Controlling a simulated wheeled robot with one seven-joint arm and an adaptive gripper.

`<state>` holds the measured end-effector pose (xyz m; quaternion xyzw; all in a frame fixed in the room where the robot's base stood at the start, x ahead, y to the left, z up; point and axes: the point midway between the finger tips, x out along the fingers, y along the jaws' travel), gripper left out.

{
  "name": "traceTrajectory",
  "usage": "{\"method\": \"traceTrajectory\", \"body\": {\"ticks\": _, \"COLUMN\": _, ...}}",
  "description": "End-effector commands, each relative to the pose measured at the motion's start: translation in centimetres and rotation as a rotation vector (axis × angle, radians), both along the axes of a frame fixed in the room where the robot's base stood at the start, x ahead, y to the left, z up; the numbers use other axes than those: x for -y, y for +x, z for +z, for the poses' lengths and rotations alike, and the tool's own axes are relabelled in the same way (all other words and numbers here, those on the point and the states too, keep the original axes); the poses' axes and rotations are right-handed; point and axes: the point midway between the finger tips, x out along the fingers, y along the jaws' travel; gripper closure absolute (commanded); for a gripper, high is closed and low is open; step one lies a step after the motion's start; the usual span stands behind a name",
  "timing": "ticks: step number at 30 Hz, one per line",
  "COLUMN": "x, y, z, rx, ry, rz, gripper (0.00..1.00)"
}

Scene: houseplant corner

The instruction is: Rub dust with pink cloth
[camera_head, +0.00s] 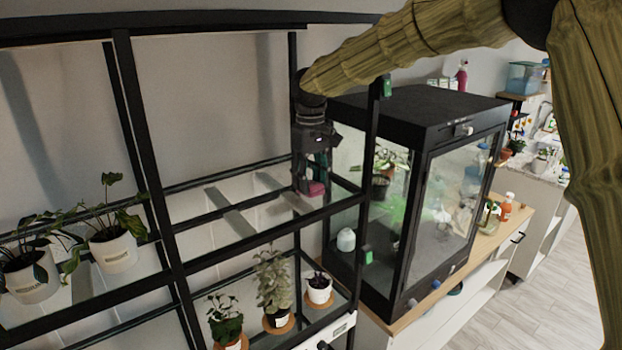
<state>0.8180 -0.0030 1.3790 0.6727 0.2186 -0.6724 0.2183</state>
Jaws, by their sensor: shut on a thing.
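My gripper (313,174) points down at the right end of the black rack's upper shelf (215,228). It is shut on the pink cloth (316,188), a small pink piece showing at the fingertips. The cloth is low, close to the shelf surface; I cannot tell whether it touches. Two grey bands (229,211) cross the pale shelf to the left of my gripper. I cannot make out clearly whether any of this is dust.
Potted plants (112,248) stand on the left shelf, and several small pots (272,287) on the lower shelf. A black glass cabinet (415,130) stands close on the right of my gripper. Rack posts (140,130) frame the shelf. The shelf's middle is clear.

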Motion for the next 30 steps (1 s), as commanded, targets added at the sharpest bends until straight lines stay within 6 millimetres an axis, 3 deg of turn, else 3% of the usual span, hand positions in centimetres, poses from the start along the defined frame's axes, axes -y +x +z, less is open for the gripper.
{"method": "traceTrajectory", "body": {"ticks": 17, "x": -0.1, "y": -0.1, "z": -0.7, "rx": -0.001, "ry": -0.001, "rz": 0.001, "gripper": 0.84}}
{"method": "traceTrajectory", "body": {"ticks": 30, "x": -2.1, "y": -1.5, "z": -0.6, "rx": 0.001, "ry": -0.001, "rz": 0.001, "gripper": 0.84}}
